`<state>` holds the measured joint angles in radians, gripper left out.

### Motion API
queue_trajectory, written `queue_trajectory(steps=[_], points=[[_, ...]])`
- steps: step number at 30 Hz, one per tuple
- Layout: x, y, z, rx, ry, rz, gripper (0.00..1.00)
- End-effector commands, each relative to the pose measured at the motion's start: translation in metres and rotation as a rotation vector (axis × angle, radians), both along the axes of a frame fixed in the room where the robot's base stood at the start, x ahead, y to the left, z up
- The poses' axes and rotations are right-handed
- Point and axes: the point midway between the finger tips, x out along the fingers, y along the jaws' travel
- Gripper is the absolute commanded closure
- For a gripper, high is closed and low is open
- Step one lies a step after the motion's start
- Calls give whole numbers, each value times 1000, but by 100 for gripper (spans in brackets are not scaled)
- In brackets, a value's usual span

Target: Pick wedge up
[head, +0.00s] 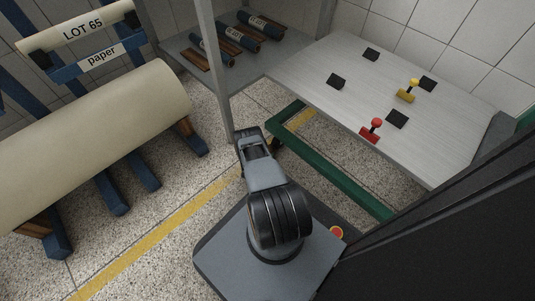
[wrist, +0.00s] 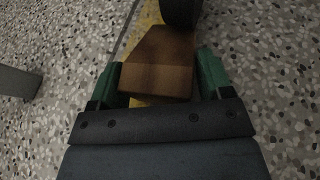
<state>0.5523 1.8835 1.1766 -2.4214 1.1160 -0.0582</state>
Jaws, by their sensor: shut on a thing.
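The wooden wedge (wrist: 157,68) is brown with a sloped top and shows in the wrist view between the two green fingers. My gripper (wrist: 157,80) is shut on it, one finger on each side. Speckled floor and a yellow line lie beneath it in that view. I cannot tell whether the wedge touches the floor. In the head view my arm reaches away from its base, and its far end hides the gripper and the wedge.
A large cream paper roll (head: 95,135) lies on a blue stand at the left. A grey table (head: 440,135) with red and yellow knobbed pieces and several dark blocks stands at the right. A green rail (head: 335,170) runs beside my arm. A grey shelf (head: 185,45) holds dark rolls.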

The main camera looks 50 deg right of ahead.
Motion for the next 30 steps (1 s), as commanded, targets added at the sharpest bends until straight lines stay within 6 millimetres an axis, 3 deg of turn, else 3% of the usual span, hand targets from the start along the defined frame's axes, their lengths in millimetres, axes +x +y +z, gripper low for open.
queue_trajectory(steps=[4,30], points=[[0,7,0,2,2,0,62],[3,44,-1,2,1,1,62]])
